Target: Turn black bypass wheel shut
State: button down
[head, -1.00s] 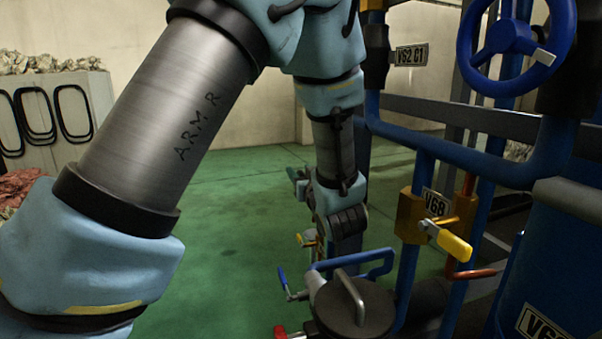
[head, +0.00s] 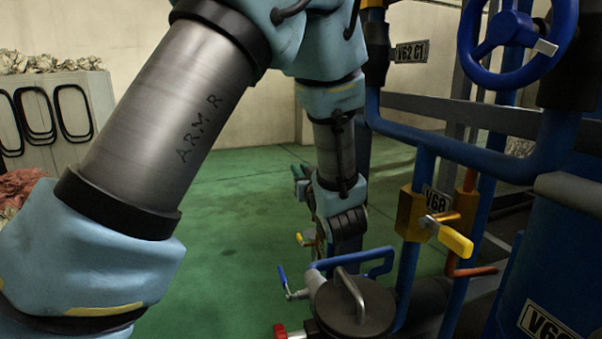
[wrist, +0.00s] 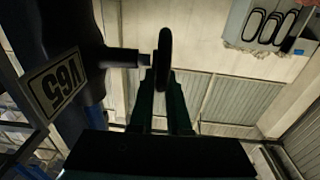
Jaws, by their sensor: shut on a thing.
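The black wheel (wrist: 164,50) shows edge-on in the wrist view, on a dark stem that runs left to a dark pipe body. My gripper (wrist: 163,80) reaches up from below with one finger on each side of the wheel's lower rim, shut on it. A white tag reading V65 (wrist: 53,86) hangs on the pipe body left of the wheel. In the head view my arm comes down to the middle of the picture. The black wheel and my fingertips cannot be made out there.
In the head view, a large blue wheel (head: 509,29) and a yellow-handled valve (head: 446,236) tagged V68 are on blue pipes at right. A lidded dark vessel (head: 352,312) stands low in the middle, near a small blue-handled valve (head: 285,280). Green floor (head: 220,230) is clear at left.

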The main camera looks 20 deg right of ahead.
jog(key=shift+s+f+t+b, duration=0.1)
jog(key=shift+f+t+b, duration=0.15)
jog(key=shift+t+b, duration=0.35)
jog(key=shift+r, duration=0.2)
jog(key=c, duration=0.9)
grip_release()
jog(key=shift+r, duration=0.15)
notch_tip(320, 180, up, 10)
jog(key=p, duration=0.3)
